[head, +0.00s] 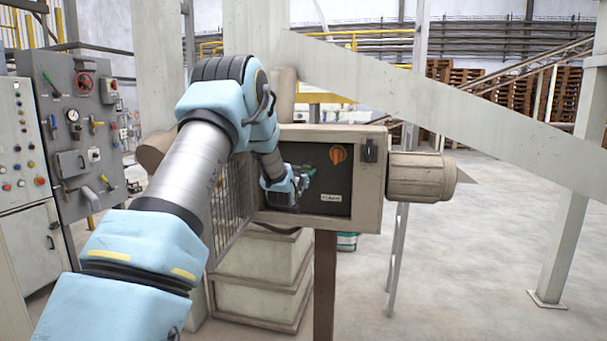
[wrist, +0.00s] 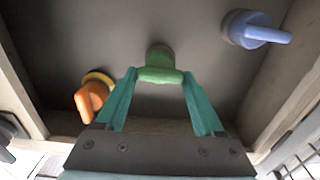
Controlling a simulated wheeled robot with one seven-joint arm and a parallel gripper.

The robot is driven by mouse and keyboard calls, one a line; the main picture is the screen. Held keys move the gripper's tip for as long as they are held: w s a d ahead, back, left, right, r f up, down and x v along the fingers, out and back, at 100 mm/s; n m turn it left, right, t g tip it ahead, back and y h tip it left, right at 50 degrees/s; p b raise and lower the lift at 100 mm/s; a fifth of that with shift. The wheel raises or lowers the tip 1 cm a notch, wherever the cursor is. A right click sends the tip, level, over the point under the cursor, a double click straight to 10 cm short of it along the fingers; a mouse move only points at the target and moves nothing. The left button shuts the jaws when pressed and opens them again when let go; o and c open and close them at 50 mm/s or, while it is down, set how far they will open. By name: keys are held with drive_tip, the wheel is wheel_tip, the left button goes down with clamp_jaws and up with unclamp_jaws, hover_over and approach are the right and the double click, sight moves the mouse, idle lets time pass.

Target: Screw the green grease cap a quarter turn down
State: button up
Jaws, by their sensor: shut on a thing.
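The green grease cap (wrist: 160,66) sits on the dark panel in the upper middle of the wrist view. It has a round base and a wide, bar-like grip. My gripper (wrist: 160,77) has its two teal fingers closed on the ends of that bar, one at each side. In the head view my gripper (head: 308,174) is at the recessed dark panel (head: 338,183), left of the orange knob (head: 338,154). The cap cannot be made out clearly there, behind my fingers.
The orange knob also shows in the wrist view (wrist: 93,97), left of my fingers. A blue handle (wrist: 256,29) is at upper right. The recess has a raised beige frame (head: 369,205). A mesh guard (head: 231,194) stands to the left, a motor (head: 421,177) to the right.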

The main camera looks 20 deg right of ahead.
drive_tip(key=shift+c, duration=1.2)
drive_tip(key=shift+f+b, duration=0.1)
drive_tip(key=shift+b, duration=0.35)
drive_tip(key=shift+s+d+f+m+b, duration=0.1)
drive_tip(key=shift+d+m+b, duration=0.05)
drive_tip(key=shift+m+b, duration=5)
drive_tip(key=shift+d+f+m+b, duration=0.1)
drive_tip(key=shift+m+b, duration=3.55)
drive_tip(key=shift+b, duration=2.85)
